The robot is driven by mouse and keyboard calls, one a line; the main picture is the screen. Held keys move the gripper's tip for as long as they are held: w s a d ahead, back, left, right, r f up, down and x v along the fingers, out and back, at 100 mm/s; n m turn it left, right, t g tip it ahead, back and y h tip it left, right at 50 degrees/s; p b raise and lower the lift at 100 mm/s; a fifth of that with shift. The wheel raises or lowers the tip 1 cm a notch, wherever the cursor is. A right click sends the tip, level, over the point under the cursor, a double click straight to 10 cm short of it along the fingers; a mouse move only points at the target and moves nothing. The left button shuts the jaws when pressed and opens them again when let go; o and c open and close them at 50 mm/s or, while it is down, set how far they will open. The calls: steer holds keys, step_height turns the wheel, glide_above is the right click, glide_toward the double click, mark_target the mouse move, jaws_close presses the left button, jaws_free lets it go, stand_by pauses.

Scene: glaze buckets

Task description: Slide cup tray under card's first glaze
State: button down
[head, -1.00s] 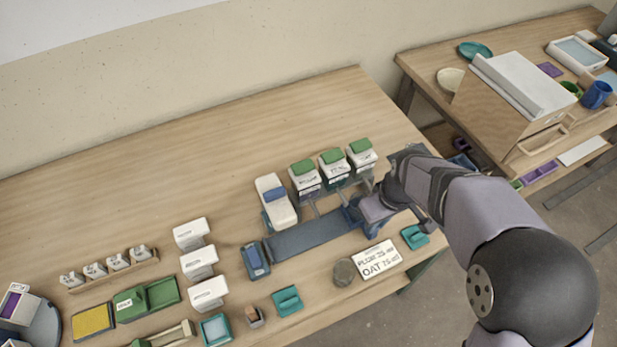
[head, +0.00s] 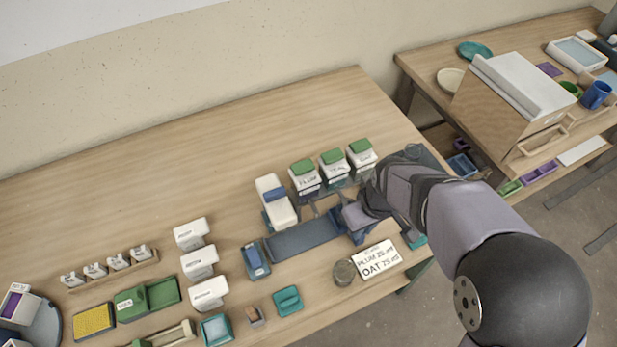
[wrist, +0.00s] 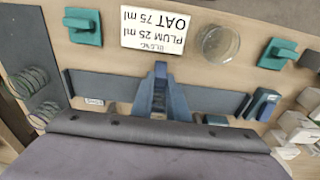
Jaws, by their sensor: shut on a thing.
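My gripper (head: 352,222) is low over a dark blue-grey rail (head: 300,238) in front of the buckets. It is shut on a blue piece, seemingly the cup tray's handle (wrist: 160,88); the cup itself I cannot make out. Three white glaze buckets with green lids stand in a row behind the rail: left (head: 304,177), middle (head: 334,168) and right (head: 361,154). Their labels are too small to read surely. The card (head: 380,259) lies in front of the rail and lists PLUM 25 ml first, then OAT 75 ml. My gripper hides part of the rail.
A round clear dish (head: 343,271) lies beside the card. Teal blocks (head: 288,300) sit near the front edge. A blue block (head: 255,260) is at the rail's left end. A white-and-blue unit (head: 276,203) stands left of the buckets. White boxes (head: 199,263) stand further left.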

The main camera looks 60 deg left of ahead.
steer(key=shift+s+p, duration=0.35)
steer(key=shift+s, duration=3.65)
steer(key=c, duration=1.8)
jaws_free()
step_height(320, 180, up, 7)
steer(key=p, duration=0.6)
